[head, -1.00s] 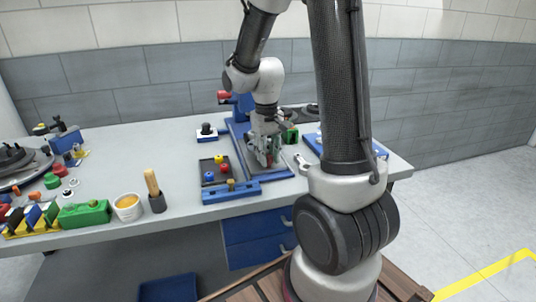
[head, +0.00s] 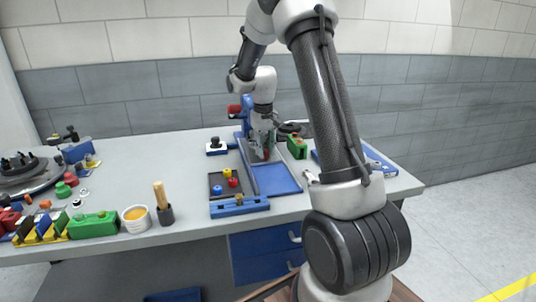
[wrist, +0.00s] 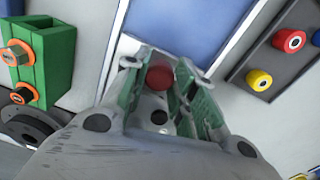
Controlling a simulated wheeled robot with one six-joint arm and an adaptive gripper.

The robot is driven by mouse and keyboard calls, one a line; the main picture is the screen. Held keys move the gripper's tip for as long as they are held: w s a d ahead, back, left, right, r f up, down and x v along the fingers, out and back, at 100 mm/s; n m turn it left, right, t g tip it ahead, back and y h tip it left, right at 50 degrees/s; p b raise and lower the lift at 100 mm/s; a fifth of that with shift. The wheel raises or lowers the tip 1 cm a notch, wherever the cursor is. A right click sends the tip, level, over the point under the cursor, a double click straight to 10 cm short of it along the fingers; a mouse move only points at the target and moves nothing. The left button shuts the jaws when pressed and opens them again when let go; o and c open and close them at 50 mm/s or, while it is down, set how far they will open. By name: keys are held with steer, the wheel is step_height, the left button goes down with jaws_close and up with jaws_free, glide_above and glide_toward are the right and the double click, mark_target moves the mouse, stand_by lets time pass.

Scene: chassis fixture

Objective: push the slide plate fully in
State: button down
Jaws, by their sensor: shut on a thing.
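The blue chassis fixture (head: 277,181) lies on the workbench, with a bare stretch of its blue bed nearest me. The slide plate, a pale grey plate, shows in the wrist view (wrist: 128,47) beside my gripper and ends at the blue bed (wrist: 192,22). Its red knob (wrist: 160,77) sits between the fingers. My gripper (head: 265,150) is at the far part of the fixture, shut on the red knob. The fingers and wrist hide most of the plate, so I cannot tell whether it touches the far end.
A dark tray with coloured knobs (head: 226,184) lies left of the fixture. A green block (head: 297,147) stands close on the right. A blue upright with a red part (head: 236,109) rises behind. A white cup (head: 136,218) and a brush holder (head: 165,213) stand front left.

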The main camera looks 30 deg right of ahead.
steer(key=shift+w+d, duration=0.1)
steer(key=shift+w, duration=0.25)
steer(key=c, duration=1.1)
jaws_free()
steer(key=shift+c, duration=0.2)
step_height(320, 180, up, 12)
steer(key=shift+w, duration=0.15)
